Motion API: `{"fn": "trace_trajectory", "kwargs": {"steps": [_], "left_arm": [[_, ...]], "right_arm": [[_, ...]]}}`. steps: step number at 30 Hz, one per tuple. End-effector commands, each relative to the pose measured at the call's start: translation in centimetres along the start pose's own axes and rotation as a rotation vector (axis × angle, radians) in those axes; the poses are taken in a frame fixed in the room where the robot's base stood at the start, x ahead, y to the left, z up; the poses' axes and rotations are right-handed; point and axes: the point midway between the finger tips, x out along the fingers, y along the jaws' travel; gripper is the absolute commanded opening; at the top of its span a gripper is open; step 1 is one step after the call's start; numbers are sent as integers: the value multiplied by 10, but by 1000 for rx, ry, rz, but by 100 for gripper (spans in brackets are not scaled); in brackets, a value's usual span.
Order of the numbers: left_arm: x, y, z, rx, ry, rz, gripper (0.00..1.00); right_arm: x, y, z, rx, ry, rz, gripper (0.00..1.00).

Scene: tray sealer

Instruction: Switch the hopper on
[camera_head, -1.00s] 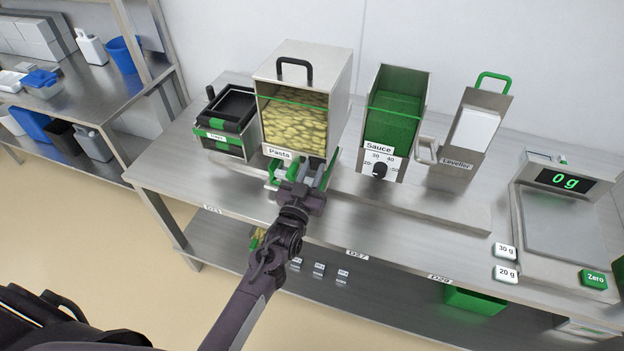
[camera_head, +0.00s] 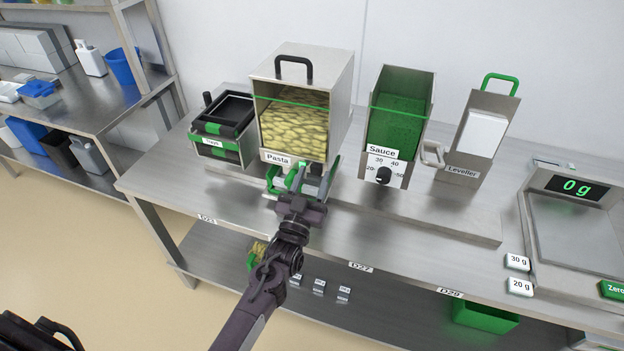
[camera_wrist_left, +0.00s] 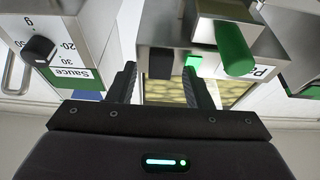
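The pasta hopper (camera_head: 301,73) is a steel box with a black top handle and a window full of pasta. It stands at the back of the table. My left gripper (camera_head: 303,186) is low in front of it, below the Pasta label. In the left wrist view the gripper (camera_wrist_left: 161,75) has its two dark fingers apart with nothing held between them. Beyond the fingertips, on the hopper's underside or front, are a black block (camera_wrist_left: 160,64), a small green block (camera_wrist_left: 193,61) and a green cylinder (camera_wrist_left: 235,50). I cannot tell whether the fingers touch any. My right gripper is out of view.
A tray holder (camera_head: 222,128) stands left of the hopper. The sauce dispenser (camera_head: 403,100) with a black dial and the leveller (camera_head: 482,135) stand to the right. A scale (camera_head: 575,240) reading 0 g is at far right. The table front between is mostly clear.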

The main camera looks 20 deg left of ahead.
Motion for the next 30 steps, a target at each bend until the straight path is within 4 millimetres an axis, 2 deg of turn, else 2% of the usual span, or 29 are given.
{"fn": "trace_trajectory", "kwargs": {"steps": [8, 21, 30], "left_arm": [[-4, 0, 0, 0, 0, 0, 45], [-70, 0, 2, 1, -2, 0, 45], [-78, 0, 0, 0, 1, 0, 45]], "right_arm": [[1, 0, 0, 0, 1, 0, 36], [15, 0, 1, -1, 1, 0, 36], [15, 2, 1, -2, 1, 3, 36]]}}
